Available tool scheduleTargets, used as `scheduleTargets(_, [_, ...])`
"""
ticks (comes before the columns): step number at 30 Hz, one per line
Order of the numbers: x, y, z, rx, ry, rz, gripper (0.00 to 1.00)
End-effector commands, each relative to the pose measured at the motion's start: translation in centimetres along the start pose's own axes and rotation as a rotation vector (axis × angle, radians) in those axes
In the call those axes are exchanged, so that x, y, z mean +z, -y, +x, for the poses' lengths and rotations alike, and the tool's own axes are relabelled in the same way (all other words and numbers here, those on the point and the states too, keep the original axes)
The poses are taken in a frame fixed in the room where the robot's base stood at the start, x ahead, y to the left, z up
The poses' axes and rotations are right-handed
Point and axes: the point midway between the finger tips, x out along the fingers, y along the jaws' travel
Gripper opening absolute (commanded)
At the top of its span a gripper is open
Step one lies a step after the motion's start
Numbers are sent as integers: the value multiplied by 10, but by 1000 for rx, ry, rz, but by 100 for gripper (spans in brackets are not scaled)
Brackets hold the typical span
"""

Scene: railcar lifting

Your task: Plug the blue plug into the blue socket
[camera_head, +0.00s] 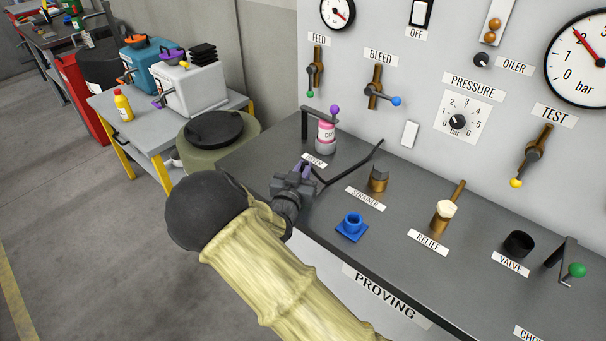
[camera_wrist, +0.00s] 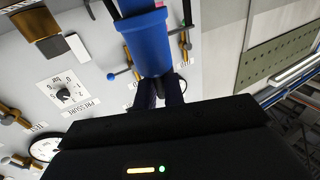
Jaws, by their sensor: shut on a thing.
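In the wrist view, the fingers (camera_wrist: 158,93) are shut on the blue plug (camera_wrist: 148,42), a blue cylinder reaching away from the jaws. In the head view the plug is mostly hidden by my gripper, so its exact tilt cannot be told.
The strainer fitting (camera_head: 378,179), relief valve (camera_head: 445,217) and black valve cup (camera_head: 519,244) stand along the bench (camera_head: 400,262). A pink-labelled bottle (camera_head: 325,136) stands behind my gripper. A black bent rod (camera_head: 352,163) runs beside it. The gauge panel rises behind.

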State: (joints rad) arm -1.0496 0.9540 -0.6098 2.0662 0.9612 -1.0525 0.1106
Motion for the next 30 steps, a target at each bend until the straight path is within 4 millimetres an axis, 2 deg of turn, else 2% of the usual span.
scheduleTargets(15, [-82,0,0,0,-2,5,0])
scheduleTargets(20, [-91,0,0,0,-1,1,0])
scheduleTargets(30, [-91,0,0,0,-1,1,0])
